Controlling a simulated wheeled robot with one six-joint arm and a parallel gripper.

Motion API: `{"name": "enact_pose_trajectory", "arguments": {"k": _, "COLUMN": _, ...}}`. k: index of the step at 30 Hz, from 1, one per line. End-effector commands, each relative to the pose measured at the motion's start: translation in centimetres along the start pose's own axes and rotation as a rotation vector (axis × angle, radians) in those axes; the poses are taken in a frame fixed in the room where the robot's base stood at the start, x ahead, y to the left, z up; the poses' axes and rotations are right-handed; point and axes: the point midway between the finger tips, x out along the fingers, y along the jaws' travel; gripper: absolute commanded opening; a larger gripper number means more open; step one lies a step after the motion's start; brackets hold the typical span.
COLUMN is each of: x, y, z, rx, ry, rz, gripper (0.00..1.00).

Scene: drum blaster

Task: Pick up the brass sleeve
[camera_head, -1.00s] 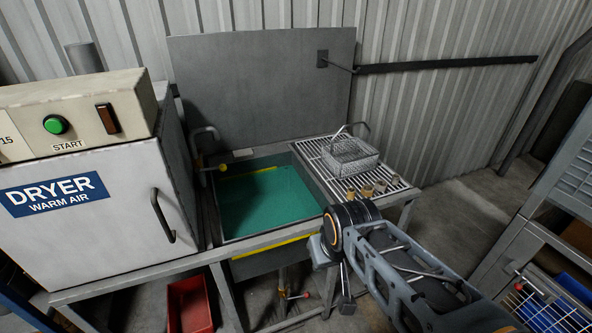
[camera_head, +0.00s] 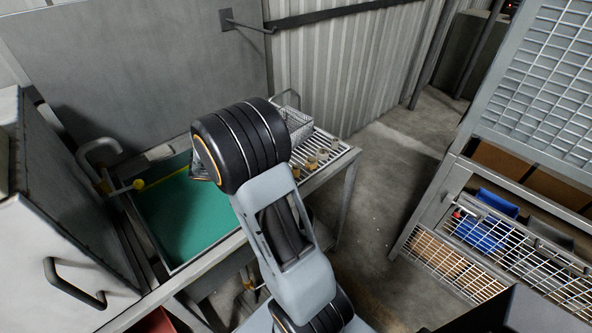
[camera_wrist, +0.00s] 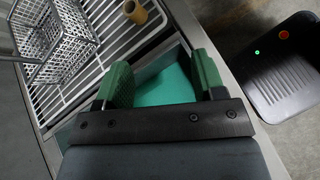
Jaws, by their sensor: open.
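In the wrist view one tan, hollow sleeve (camera_wrist: 136,12) shows at the top edge, on the rack. My gripper (camera_wrist: 163,79) has its two green-padded fingers apart with nothing between them. Green liquid shows below the gap, and the sleeve is beyond the fingers. In the head view my wrist hides the fingers.
A wire basket (camera_head: 297,124) stands on the drain rack (camera_head: 331,142); it also shows in the wrist view (camera_wrist: 50,38). The tank of green liquid (camera_head: 180,218) lies left of the rack. A dryer (camera_head: 62,262) stands at left, a mesh-fronted rack (camera_head: 455,200) at right. Open floor lies between.

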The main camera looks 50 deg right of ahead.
Motion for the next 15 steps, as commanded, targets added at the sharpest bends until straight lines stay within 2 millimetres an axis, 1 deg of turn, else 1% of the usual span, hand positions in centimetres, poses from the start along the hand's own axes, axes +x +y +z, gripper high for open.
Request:
{"name": "enact_pose_trajectory", "arguments": {"k": 1, "x": 1.2, "y": 0.8, "z": -0.5, "rx": -0.068, "ry": -0.053, "rz": 0.011, "gripper": 0.63}}
{"name": "enact_pose_trajectory", "arguments": {"k": 3, "x": 2.4, "y": 1.9, "z": -1.0, "rx": -0.145, "ry": -0.114, "rz": 0.031, "gripper": 0.63}}
{"name": "enact_pose_trajectory", "arguments": {"k": 6, "x": 3.7, "y": 2.9, "z": -1.5, "rx": -0.227, "ry": -0.177, "rz": 0.051, "gripper": 0.63}}
{"name": "enact_pose_trajectory", "arguments": {"k": 11, "x": 5.7, "y": 3.8, "z": -1.7, "rx": -0.29, "ry": -0.227, "rz": 0.064, "gripper": 0.63}}
{"name": "enact_pose_trajectory", "arguments": {"k": 15, "x": 8.2, "y": 4.1, "z": -1.1, "rx": -0.303, "ry": -0.236, "rz": 0.065, "gripper": 0.63}}
